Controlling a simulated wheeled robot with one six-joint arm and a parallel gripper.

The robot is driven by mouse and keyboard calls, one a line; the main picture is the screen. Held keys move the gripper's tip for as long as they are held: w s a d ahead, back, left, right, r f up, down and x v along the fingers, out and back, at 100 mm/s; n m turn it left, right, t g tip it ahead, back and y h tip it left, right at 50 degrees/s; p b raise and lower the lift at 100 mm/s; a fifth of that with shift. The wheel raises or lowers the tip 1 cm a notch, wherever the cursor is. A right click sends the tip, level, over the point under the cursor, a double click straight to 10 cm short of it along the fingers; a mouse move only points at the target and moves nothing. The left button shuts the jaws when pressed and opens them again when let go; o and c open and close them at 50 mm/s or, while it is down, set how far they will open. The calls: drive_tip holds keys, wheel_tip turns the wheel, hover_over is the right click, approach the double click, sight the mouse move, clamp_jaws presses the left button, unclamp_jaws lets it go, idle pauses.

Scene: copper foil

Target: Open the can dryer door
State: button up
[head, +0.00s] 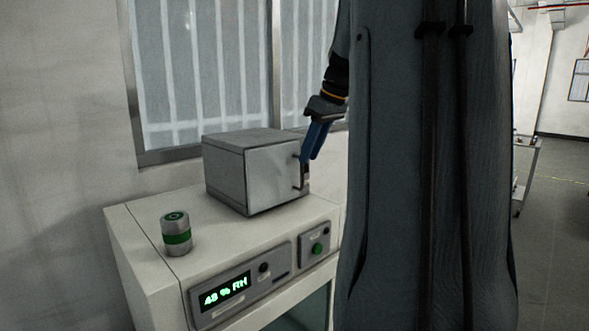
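A grey metal box (226,171), which looks like the can dryer, stands on a white cabinet. Its flat front door (271,177) appears shut. A dark upright bar handle (298,172) sits near the door's right edge. My gripper (308,158) reaches down from the upper right, its blue fingers at the upper part of the handle. I cannot tell whether the fingers touch or enclose the handle, or how far apart they are. A silver can with a green band (176,234) stands upright on the cabinet, left of the box.
The white cabinet (135,236) has a front panel with a display (225,291) reading 48 % RH and a green button (317,249). A barred window (205,70) is behind the box. My own body hides much of the right side.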

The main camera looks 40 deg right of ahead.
sight(302, 186)
drive_tip(key=shift+p+x, duration=1)
drive_tip(key=shift+x, duration=2.75)
clamp_jaws()
